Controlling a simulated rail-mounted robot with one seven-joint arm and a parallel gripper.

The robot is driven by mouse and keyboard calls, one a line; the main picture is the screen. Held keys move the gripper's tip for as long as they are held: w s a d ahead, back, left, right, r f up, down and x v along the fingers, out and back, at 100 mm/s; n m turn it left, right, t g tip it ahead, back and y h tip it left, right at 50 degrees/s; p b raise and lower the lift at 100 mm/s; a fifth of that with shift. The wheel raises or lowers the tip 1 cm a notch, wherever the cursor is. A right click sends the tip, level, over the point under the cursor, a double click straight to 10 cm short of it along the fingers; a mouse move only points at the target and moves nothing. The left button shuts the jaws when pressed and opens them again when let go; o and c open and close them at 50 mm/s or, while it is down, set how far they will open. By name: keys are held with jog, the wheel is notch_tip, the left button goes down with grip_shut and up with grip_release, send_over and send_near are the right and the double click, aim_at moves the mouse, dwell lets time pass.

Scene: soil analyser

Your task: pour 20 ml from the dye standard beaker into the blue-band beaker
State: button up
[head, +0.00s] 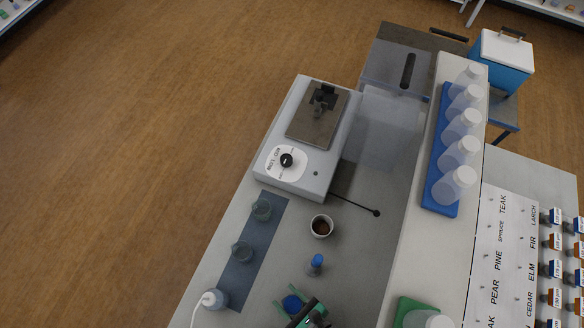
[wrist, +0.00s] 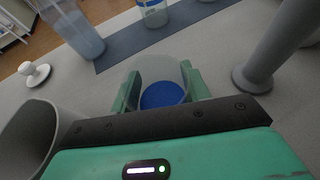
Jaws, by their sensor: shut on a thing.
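My gripper (head: 296,305) is at the bottom of the head view, with green fingers. It is shut on a clear beaker of deep blue liquid, the dye standard beaker (wrist: 162,92), which looks about upright. I cannot tell whether its base touches the bench. A clear beaker with a blue band (wrist: 153,13) stands ahead on the dark blue mat in the wrist view, apart from the held beaker. It appears to be the middle vessel (head: 241,252) on the mat in the head view; its band is not clear there.
A balance-like instrument (head: 300,150) is behind. Bare bench lies between gripper and mat.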

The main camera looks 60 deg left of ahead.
aim_at(288, 301)
jog(key=shift+r, duration=0.1)
notch_tip(288, 301, up, 10)
jog(key=p, duration=0.3)
dwell(0.6)
